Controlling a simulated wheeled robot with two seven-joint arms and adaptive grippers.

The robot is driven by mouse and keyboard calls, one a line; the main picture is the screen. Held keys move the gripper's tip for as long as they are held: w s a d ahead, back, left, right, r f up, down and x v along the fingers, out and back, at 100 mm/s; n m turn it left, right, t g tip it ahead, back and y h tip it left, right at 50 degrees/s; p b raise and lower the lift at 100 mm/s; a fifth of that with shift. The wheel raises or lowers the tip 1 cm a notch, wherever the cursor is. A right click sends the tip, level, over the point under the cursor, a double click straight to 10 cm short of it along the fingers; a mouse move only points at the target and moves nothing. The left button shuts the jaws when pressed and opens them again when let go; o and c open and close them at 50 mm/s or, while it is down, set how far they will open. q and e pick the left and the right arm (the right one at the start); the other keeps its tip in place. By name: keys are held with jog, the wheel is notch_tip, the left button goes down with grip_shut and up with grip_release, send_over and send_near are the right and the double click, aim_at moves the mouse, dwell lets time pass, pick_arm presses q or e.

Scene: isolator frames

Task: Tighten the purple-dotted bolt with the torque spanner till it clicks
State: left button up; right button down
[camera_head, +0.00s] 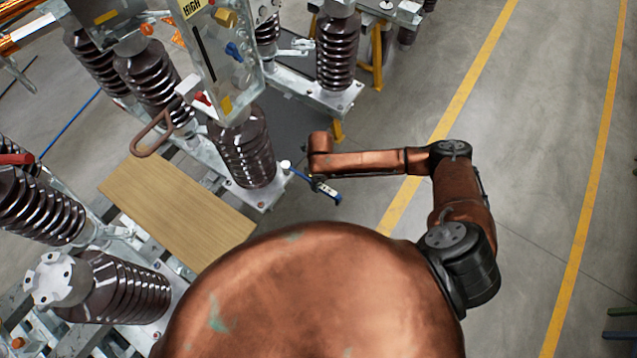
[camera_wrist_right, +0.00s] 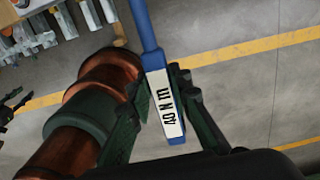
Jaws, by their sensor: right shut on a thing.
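The torque spanner (camera_head: 327,190) has a blue shaft and a pale label. My right gripper (camera_head: 314,179) is shut on it beside the metal base of a brown insulator. In the right wrist view the spanner (camera_wrist_right: 152,55) runs up out of the frame, its label reading "40 N m". The green fingers of my right gripper (camera_wrist_right: 165,105) stand on either side of the label. In the head view the spanner's far end lies near the base plate's corner (camera_head: 266,200). I cannot make out a purple dot on any bolt. My left gripper is not in view.
Ribbed brown insulators (camera_head: 243,150) stand on grey metal frames. A wooden board (camera_head: 180,208) lies to the left. A panel marked "HIGH" (camera_head: 218,55) rises above, with a brown hooked handle (camera_head: 150,138) beside it.

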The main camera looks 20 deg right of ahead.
jog(key=shift+f+b, duration=0.5)
jog(key=shift+f, duration=0.4)
dwell(0.3)
jog(key=a+m+p, duration=0.7)
jog(key=a+m, duration=0.5)
jog(key=a, duration=0.3)
jog(key=shift+s+a, duration=0.2)
jog(key=shift+s, duration=0.1)
dwell(0.3)
